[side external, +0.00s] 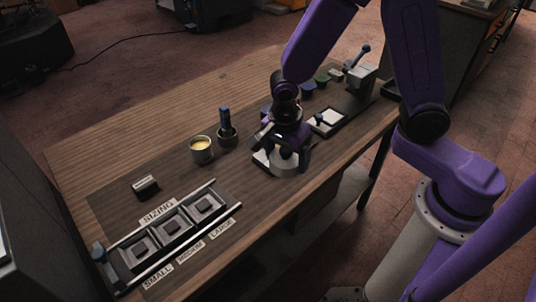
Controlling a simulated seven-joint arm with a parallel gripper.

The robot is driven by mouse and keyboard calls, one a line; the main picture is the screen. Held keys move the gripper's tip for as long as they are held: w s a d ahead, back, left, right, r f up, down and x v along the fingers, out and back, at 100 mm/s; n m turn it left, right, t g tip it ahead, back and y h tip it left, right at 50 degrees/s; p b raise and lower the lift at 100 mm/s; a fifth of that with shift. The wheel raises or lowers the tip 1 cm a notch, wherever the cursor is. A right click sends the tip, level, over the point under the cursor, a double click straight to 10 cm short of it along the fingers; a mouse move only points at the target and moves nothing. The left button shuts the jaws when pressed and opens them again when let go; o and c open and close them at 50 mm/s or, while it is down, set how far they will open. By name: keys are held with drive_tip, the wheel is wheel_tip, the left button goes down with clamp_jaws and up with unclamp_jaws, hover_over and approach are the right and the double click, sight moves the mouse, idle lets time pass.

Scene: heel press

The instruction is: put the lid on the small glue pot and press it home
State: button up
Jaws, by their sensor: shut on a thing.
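A small metal pot (202,152) with yellow glue in it stands open and upright on the dark work mat, left of my gripper. My gripper (285,153) points down over a pale grey, round-edged base (262,163) on the mat. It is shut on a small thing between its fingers. The fingers and wrist hide most of that thing, so I cannot tell whether it is the lid, or whether it touches the base. No lid shows clearly anywhere else.
A dark cup with a blue-handled tool (226,128) stands between pot and gripper. A sizing tray (172,232) and a small block (145,187) are front left. A white pad (328,119), several small coloured pots and a lever press (361,75) are behind right.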

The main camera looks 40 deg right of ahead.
drive_tip(key=shift+s+d+r, duration=0.25)
drive_tip(key=shift+s+r, duration=0.2)
drive_tip(key=shift+s, duration=0.35)
drive_tip(key=w+a+n, duration=0.3)
drive_tip(key=w, duration=0.5)
drive_tip(key=w+a+n, duration=0.3)
drive_tip(key=w+a, duration=0.1)
drive_tip(key=w, duration=0.4)
drive_tip(key=n+t+y, duration=0.1)
drive_tip(key=n, duration=0.5)
hover_over(200, 145)
drive_tip(key=shift+s+f, duration=0.2)
drive_tip(key=shift+f, duration=2.7)
drive_tip(key=shift+f, duration=0.55)
drive_tip(key=shift+f, duration=0.3)
drive_tip(key=shift+f, duration=0.25)
drive_tip(key=shift+f, duration=0.2)
